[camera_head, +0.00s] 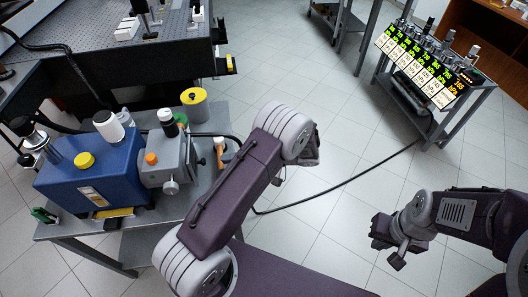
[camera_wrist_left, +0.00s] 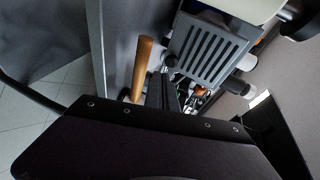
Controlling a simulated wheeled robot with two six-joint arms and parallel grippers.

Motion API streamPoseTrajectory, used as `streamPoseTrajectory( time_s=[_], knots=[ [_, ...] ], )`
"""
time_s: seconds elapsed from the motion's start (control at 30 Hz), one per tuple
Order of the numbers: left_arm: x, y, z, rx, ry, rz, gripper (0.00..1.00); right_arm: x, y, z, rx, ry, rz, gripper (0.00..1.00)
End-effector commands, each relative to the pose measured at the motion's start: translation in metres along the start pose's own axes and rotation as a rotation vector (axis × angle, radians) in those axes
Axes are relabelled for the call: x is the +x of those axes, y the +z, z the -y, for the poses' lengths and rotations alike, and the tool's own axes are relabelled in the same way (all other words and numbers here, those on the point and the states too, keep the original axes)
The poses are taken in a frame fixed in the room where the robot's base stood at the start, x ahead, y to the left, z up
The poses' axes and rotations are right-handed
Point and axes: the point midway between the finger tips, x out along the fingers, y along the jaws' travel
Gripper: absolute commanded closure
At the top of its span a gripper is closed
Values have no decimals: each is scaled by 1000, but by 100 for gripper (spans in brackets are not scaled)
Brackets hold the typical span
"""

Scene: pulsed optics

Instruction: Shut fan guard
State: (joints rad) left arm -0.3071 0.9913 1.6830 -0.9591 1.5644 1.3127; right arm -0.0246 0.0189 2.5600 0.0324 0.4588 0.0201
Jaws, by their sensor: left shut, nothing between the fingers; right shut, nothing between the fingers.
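A grey slatted grille (camera_wrist_left: 212,48), which looks like the fan guard, shows close up in the left wrist view. I cannot tell how far it stands open. In the head view I cannot make it out on the blue pump (camera_head: 100,165) with its grey end unit (camera_head: 165,158). My left gripper (camera_wrist_left: 163,90) is shut and empty, just left of and below the grille in the wrist view; whether it touches is unclear. In the head view my left arm hides its fingers. My right gripper (camera_head: 390,250) is shut and empty, over open floor at the right.
An orange-brown rod (camera_wrist_left: 142,66) stands close left of my left fingers. The pump sits on a grey table (camera_head: 213,180) with a yellow-topped canister (camera_head: 195,104). A black cable (camera_head: 335,187) crosses the floor to a cart of displays (camera_head: 422,68). An optical bench (camera_head: 180,28) fills the upper left.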

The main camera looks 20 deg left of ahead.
Motion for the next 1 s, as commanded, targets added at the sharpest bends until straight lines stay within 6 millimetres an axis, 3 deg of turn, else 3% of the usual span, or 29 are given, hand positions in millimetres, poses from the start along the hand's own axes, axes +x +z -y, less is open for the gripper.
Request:
streamPoseTrajectory(
  time_s=[0.3, 0.43, 0.6, 1.0],
  knots=[
    [-68, -1, 2, -2, 3, -5, 100, -9, -1, 0, 0, 0, 0, 100],
    [-89, 0, 2, -2, 2, -4, 100, -11, -1, 0, 0, 0, 0, 100],
    [-99, 0, 2, 0, 1, -2, 100, -11, -1, 0, 0, 0, 0, 100],
    [-99, 0, 2, 0, 1, -2, 100, -11, -1, 0, 0, 0, 0, 100]
  ],
)
